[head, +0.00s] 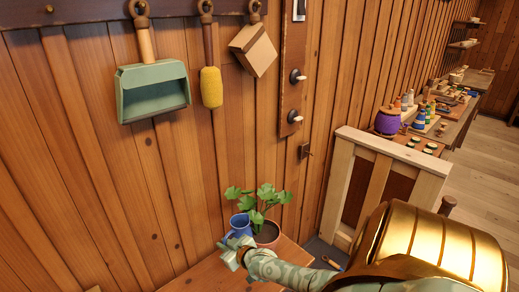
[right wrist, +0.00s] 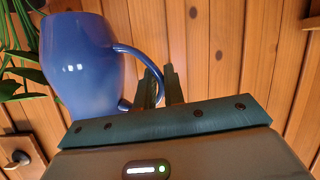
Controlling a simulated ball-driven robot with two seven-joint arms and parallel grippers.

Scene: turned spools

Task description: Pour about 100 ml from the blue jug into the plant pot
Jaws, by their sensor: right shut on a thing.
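The blue jug (head: 240,224) is at the table's far end, at the left side of the plant pot (head: 268,238). The pot is reddish and holds a leafy green plant (head: 258,201); the jug and my arm hide part of it. My right gripper (head: 233,249) is shut on the jug's handle. In the right wrist view the gripper's fingers (right wrist: 161,85) are at the handle of the jug (right wrist: 82,62), and plant leaves (right wrist: 14,55) show beyond it. The jug looks about upright in the head view. I see no stream, and the water level is hidden. My left gripper is not in view.
The wooden table (head: 208,272) stands close to the plank wall. A green dustpan (head: 152,92), a yellow brush (head: 211,87) and a wooden block (head: 254,50) hang above. A wooden gate-like frame (head: 345,190) stands right of the plant. A cluttered bench (head: 455,125) is farther back.

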